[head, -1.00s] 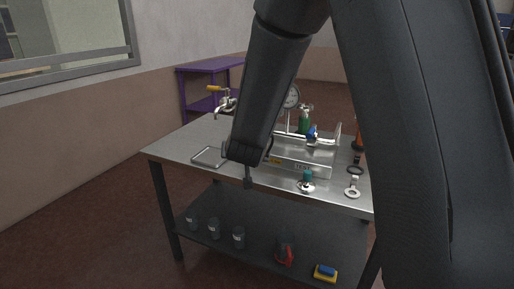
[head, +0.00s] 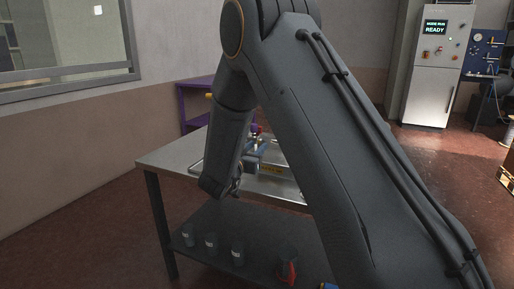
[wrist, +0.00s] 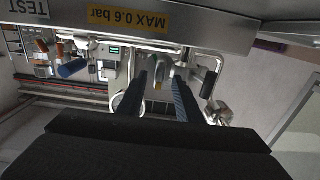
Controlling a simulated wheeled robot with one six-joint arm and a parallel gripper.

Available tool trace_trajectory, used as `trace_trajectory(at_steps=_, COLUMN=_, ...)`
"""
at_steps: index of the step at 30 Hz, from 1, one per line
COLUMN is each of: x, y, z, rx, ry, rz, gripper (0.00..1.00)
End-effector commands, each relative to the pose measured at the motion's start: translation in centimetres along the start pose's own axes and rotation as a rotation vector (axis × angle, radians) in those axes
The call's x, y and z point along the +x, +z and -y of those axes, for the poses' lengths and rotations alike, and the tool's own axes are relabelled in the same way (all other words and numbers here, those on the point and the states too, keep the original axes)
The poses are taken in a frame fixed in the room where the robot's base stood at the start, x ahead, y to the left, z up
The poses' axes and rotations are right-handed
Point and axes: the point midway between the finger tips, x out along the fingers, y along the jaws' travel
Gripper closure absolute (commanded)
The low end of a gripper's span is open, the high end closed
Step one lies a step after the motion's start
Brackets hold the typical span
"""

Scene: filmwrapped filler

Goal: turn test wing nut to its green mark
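The test fixture, a metal trough with a yellow label, shows behind my arm in the head view (head: 285,185). In the wrist view, which is upside down, its metal front (wrist: 215,20) carries "TEST" and "MAX 0.6 bar". My gripper (wrist: 160,95) shows as two dark fingers, apart, with nothing clearly held between them. A small yellow and grey part shows in the gap, seemingly beyond the fingers; I cannot tell its distance. In the head view my arm hides most of the fixture. I cannot make out the wing nut or its green mark for certain.
The metal table (head: 165,160) has a lower shelf with several jars (head: 211,241) and a red item (head: 287,268). A purple table (head: 195,88) stands behind. A grey cabinet (head: 433,80) reading "READY" stands at the far right.

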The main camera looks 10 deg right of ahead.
Motion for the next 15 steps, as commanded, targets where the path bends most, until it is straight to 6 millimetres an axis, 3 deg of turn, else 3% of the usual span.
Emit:
trace_trajectory(at_steps=6, x=1.8, y=0.0, z=0.0, rx=0.001, ry=0.001, rz=0.0, gripper=0.68)
trace_trajectory(at_steps=14, x=1.9, y=0.0, z=0.0, rx=0.0, ry=0.0, rz=0.001, gripper=0.68)
trace_trajectory(at_steps=15, x=1.9, y=0.0, z=0.0, rx=0.0, ry=0.0, rz=0.001, gripper=0.71)
